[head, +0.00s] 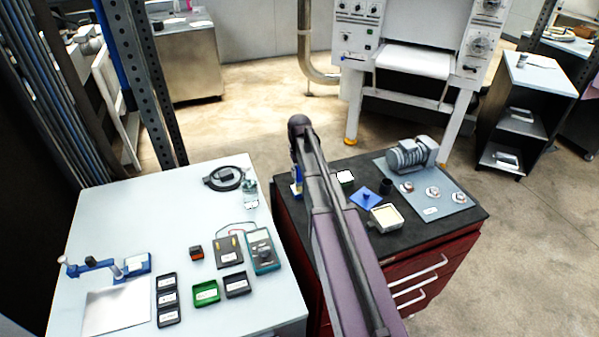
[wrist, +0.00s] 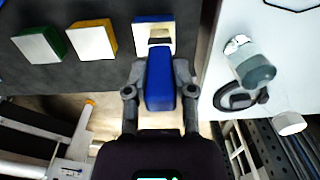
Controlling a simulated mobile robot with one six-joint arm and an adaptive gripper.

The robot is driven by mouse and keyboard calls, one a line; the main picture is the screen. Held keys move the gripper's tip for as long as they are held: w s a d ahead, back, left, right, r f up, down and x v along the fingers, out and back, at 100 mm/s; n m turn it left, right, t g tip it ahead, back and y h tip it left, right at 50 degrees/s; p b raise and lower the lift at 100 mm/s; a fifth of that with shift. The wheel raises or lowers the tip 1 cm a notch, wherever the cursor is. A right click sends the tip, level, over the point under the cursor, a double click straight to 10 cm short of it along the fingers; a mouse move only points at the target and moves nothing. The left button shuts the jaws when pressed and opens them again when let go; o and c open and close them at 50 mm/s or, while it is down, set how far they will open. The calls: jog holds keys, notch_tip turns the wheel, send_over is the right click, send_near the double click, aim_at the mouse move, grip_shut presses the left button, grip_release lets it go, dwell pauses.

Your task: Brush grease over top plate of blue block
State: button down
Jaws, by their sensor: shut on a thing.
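My gripper (wrist: 160,92) is shut on a blue-handled brush (wrist: 160,85), seen in the wrist view. Its dark tip lies over the pale top plate of the blue block (wrist: 153,19); I cannot tell whether it touches. The brush covers part of the plate. A yellow block (wrist: 92,40) and a green block (wrist: 40,45), both with pale tops, stand in a row to its left. In the head view my arm reaches to the left edge of the black-topped cabinet (head: 455,212), and its end hides most of the blue block. A square tin with cream contents (head: 385,217) stands on the cabinet.
A blue square lid (head: 365,199) and a black cup (head: 386,186) are near the tin. A motor (head: 411,154) sits on a plate at the back right. The white table (head: 110,215) at left holds a meter (head: 262,251), small trays and a coiled cable (head: 223,178).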

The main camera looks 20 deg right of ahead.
jog(key=shift+r+p, duration=2.75)
jog(key=shift+r, duration=0.2)
jog(key=shift+r, duration=0.1)
jog(key=shift+r+p, duration=1.4)
jog(key=shift+p, duration=0.1)
jog(key=shift+f, duration=0.1)
jog(key=shift+f+b, duration=0.45)
jog(key=shift+b, duration=0.05)
